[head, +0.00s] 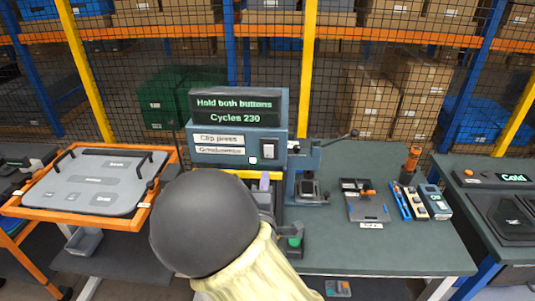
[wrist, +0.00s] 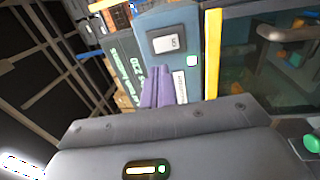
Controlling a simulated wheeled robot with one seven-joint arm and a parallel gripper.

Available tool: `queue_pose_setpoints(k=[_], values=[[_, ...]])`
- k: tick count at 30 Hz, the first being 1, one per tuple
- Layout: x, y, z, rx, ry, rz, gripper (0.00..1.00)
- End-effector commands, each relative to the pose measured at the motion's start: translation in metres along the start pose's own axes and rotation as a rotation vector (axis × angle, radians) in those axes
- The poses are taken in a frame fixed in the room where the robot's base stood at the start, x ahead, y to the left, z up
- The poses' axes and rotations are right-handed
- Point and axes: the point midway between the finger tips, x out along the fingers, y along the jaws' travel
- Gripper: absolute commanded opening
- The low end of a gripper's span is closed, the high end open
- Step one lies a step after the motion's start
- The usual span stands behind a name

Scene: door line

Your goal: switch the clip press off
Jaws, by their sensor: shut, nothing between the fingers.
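The clip press (head: 240,135) stands on the bench, a grey-blue machine whose display reads "Hold both buttons" and "Cycles 230". Its white switch (head: 268,150) sits on the front face, right of the name labels. A small pale green light (head: 253,160) glows beside it. The wrist view shows the switch (wrist: 167,44) in a dark frame and the lit light (wrist: 192,61); I cannot tell the switch's position. My gripper (head: 265,176) has purple fingers, shut and empty, just below the switch. In the wrist view the fingertips (wrist: 155,70) point towards it, seemingly without touching.
A yellow bar (head: 244,174) crosses the press below its face. A green button (head: 294,241) is at the press's lower right. A lever press (head: 310,185) stands to the right, with a tray (head: 367,207) and tools beyond. An orange-framed board (head: 95,180) is at left.

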Motion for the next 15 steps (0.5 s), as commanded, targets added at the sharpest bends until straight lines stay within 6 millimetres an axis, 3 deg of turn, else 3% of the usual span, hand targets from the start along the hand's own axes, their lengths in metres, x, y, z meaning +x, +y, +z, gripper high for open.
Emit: queue_pose_setpoints(k=[9,15], values=[[0.058,0.003,0.001,-0.002,-0.002,0.000,0.00],[0.085,0.003,0.000,-0.001,0.000,-0.001,0.00]])
